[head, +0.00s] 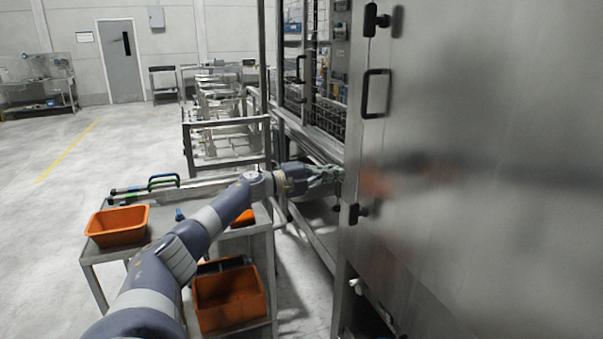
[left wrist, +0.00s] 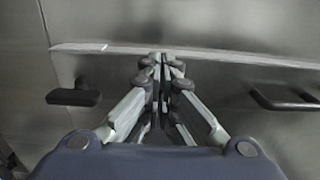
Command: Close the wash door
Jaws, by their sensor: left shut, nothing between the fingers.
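The wash door appears as the large stainless steel panel (head: 480,150) filling the right of the head view. A black bar handle (head: 376,93) and black latches (head: 357,212) sit along its left edge. My left gripper (head: 338,174) is shut and empty at that edge, between the handle and the lower latch. In the left wrist view the closed fingertips (left wrist: 163,62) point at the steel face, with the handle (left wrist: 285,98) to the right and a latch (left wrist: 75,97) to the left. I cannot tell whether they touch it. My right gripper is not in view.
A steel cart (head: 262,226) with orange bins (head: 118,225) stands below my left arm. A metal rail frame (head: 230,140) and machine racks lie beyond the gripper. Open floor (head: 60,250) is at the left.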

